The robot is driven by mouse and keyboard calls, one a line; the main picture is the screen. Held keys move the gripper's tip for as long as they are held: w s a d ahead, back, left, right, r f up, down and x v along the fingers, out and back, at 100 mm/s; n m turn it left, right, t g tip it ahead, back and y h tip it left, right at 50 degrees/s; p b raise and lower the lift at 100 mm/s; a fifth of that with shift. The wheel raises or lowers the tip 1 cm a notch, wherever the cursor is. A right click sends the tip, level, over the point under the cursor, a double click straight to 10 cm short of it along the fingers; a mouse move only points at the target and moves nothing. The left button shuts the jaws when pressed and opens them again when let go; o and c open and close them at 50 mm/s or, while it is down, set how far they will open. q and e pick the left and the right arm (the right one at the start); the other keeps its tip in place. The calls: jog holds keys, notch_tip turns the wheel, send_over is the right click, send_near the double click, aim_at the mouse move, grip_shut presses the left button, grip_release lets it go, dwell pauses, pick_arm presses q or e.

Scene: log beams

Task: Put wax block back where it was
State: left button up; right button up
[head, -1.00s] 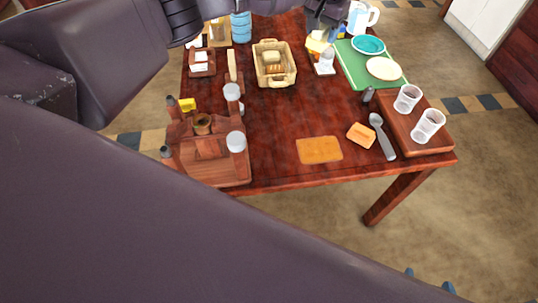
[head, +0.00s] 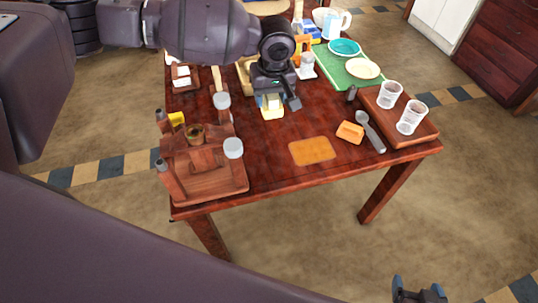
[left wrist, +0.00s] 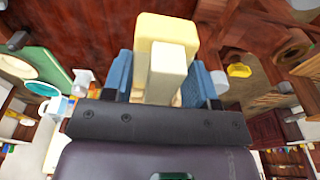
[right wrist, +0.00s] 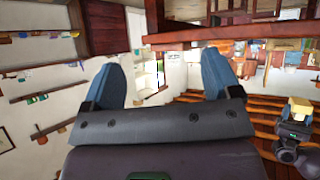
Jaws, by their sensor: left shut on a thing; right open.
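My left gripper (head: 272,98) is over the back middle of the table, shut on a pale yellow block (head: 271,108), apparently the wax block. In the left wrist view the pale yellow block (left wrist: 165,33) sits between the blue fingers, with a narrower cream piece (left wrist: 168,68) in front of it. Whether these two are joined I cannot tell. In the head view the gripper hides much of the block. My right gripper (head: 418,292) is low at the right, off the table, open and empty; its fingers are wide apart in the right wrist view (right wrist: 165,85).
The wooden table (head: 270,160) has bare room in its middle. An orange mat (head: 312,150), an orange block (head: 350,132) and a scoop (head: 371,132) lie near the front. A wooden rack (head: 205,165) stands left; a tray (head: 410,130) with two glasses is right. My arm partly hides a basket (head: 243,72).

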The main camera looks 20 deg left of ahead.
pick_arm(q)
jog(key=shift+f, duration=0.45)
notch_tip(320, 180, down, 14)
jog(key=b, duration=0.2)
jog(key=shift+r+b, duration=0.2)
jog(key=shift+b, duration=0.1)
jog(key=shift+f, duration=0.6)
notch_tip(320, 180, down, 4)
jog(key=shift+f+b, duration=0.1)
jog(key=shift+b, duration=0.5)
jog(key=shift+f, duration=0.2)
jog(key=o, duration=0.8)
